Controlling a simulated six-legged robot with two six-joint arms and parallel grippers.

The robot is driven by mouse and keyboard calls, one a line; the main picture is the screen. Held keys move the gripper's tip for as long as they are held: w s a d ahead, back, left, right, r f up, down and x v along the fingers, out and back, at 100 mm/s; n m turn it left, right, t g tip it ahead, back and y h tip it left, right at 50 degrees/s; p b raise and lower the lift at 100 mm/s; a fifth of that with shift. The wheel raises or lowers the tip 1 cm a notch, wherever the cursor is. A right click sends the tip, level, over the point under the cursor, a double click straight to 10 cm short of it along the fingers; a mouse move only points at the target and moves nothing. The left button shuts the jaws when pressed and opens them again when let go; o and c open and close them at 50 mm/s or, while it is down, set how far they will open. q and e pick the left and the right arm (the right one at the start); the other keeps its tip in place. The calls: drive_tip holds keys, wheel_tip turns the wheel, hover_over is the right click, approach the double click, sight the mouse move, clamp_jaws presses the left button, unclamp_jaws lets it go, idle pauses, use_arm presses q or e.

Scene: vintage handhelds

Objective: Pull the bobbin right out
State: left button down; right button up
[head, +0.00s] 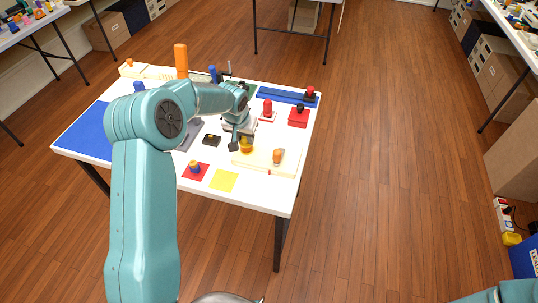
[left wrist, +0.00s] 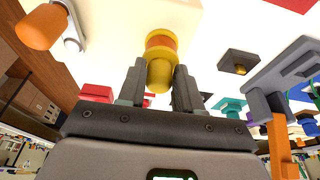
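The bobbin (left wrist: 160,44) is yellow with an orange-red band and a rounded yellow knob, in the left wrist view at top centre. In the head view the bobbin (head: 246,146) shows as a small yellow-orange piece at the left part of a cream base plate (head: 258,162). My left gripper (left wrist: 158,78) has its two dark fingers on either side of the knob and looks shut on it. In the head view my left gripper (head: 239,140) partly hides the bobbin. How deep the bobbin sits is hidden. My right gripper is out of view; only a bit of my right arm shows at bottom right.
An orange rounded piece (head: 277,156) stands on the same plate, right of the bobbin. A black block (head: 211,140), a red square (head: 195,172) with a blue-yellow piece, a yellow square (head: 223,180) and a red box (head: 298,118) lie around. The table's right edge is close.

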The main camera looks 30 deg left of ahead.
use_arm(q)
drive_tip(key=shift+r+p, duration=0.4)
drive_tip(key=shift+r, duration=0.55)
idle(0.4)
drive_tip(key=shift+r+p, duration=1.25)
drive_tip(key=shift+r, duration=1.15)
